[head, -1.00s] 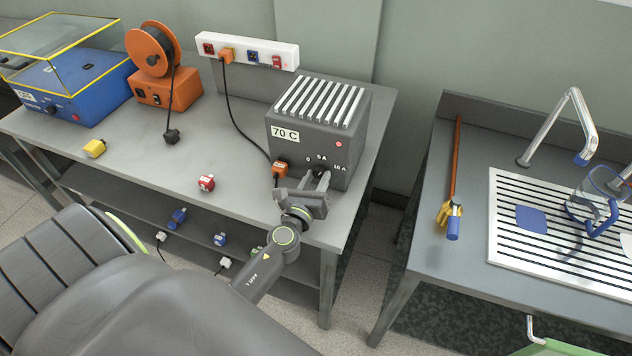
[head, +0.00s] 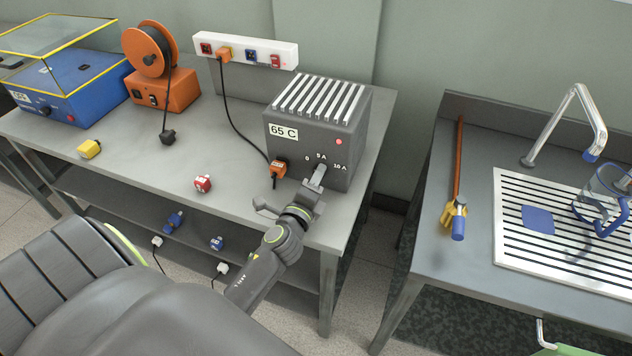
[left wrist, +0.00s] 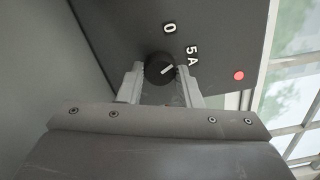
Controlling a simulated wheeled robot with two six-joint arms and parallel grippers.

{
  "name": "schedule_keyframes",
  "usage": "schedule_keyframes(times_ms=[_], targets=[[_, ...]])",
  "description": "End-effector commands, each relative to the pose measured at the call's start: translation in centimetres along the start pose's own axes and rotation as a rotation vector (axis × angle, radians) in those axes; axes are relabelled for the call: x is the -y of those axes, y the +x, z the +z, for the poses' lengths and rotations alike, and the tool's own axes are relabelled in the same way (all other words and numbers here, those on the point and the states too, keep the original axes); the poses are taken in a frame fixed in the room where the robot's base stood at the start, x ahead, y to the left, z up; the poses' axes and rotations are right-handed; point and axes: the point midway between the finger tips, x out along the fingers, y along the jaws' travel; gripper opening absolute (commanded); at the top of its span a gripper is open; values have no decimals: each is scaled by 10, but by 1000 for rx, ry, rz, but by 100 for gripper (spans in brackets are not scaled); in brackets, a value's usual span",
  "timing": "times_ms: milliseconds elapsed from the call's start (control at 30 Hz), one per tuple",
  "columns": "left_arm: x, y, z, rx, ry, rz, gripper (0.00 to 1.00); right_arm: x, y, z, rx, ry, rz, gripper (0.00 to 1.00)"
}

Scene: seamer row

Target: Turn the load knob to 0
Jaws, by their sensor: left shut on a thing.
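The load box (head: 312,135) is a dark grey finned box with a plate reading 65 C, at the right end of the bench. Its black load knob (left wrist: 157,66) sits low on the front face, under the marks 0, 5 A and 10 A. In the left wrist view its white pointer line aims between 0 and 5 A, nearer 5 A. My left gripper (head: 317,181) is shut on the knob, one finger on each side. In the head view the gripper mostly hides the knob. My right gripper is not in view.
An orange plug (head: 278,169) with a black cable sits in the box front, just left of the gripper. A red plug (head: 202,184) and a yellow plug (head: 88,149) lie on the bench (head: 235,150). A red lamp (head: 339,142) glows on the box.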

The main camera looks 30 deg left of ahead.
Motion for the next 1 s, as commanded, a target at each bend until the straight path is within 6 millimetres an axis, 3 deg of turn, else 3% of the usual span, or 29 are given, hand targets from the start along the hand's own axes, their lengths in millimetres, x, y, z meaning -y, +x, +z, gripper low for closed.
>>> schedule_keyframes(times_ms=[500, 1000], targets=[[-2, 0, 0, 1, -434, 2, 9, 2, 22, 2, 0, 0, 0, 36], [-1, 0, 0, 1, -595, 3, 9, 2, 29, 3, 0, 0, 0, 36]])
